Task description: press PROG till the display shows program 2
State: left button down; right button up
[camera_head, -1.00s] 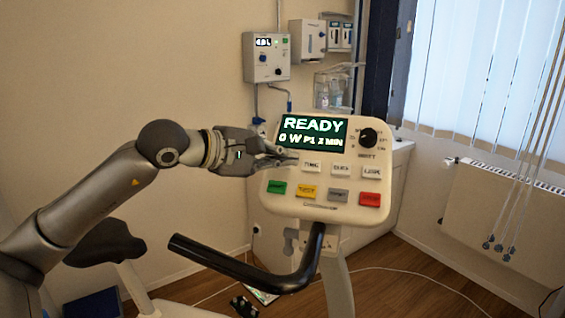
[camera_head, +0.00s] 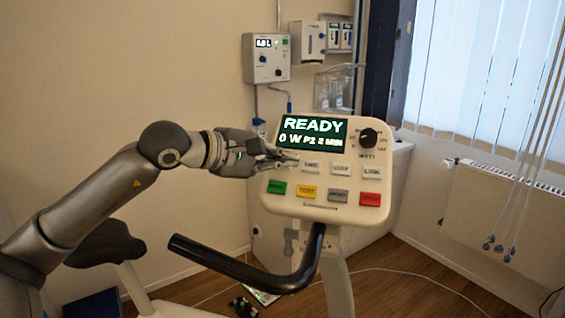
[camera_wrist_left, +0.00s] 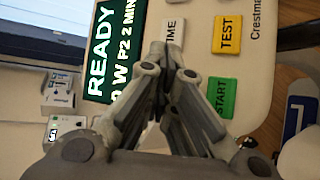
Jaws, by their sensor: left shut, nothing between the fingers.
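The exercise-bike console (camera_head: 330,205) stands in the middle of the head view. Its lit display (camera_head: 312,132) reads READY and 0 W P2 2 MIN; the display also shows P2 in the left wrist view (camera_wrist_left: 110,50). My left gripper (camera_head: 290,160) is shut and empty, its fingertips over the left end of the white button row. In the left wrist view the fingertips (camera_wrist_left: 162,56) lie beside the TIME button (camera_wrist_left: 172,30). No PROG label is visible; the fingers hide that spot. I cannot tell whether the tips touch the panel. My right gripper is out of view.
Below are the green START (camera_head: 276,188), yellow TEST (camera_head: 307,192), grey (camera_head: 338,196) and red (camera_head: 369,199) buttons. A black knob (camera_head: 368,136) is at upper right. The black handlebar (camera_head: 250,275) curves below the console.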

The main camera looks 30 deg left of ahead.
pick_arm(q)
jog(key=shift+s+d+r, duration=0.1)
jog(key=shift+s+r, duration=0.3)
jog(key=shift+r, duration=0.1)
jog(key=shift+s+r, duration=0.25)
jog(key=shift+r, duration=0.25)
jog(key=shift+s+d+r+p, duration=0.3)
jog(key=shift+s+r, duration=0.3)
jog(key=shift+r, duration=0.15)
jog(key=shift+s+d+r+p, duration=0.15)
jog(key=shift+s+r+p, duration=0.1)
jog(key=shift+s+r, duration=0.45)
jog(key=shift+r, duration=0.15)
jog(key=s+d+r+p, duration=0.1)
jog(key=s+r+p, duration=0.1)
jog(key=s+r, duration=0.2)
jog(key=shift+d+r, duration=0.15)
jog(key=shift+r, duration=0.5)
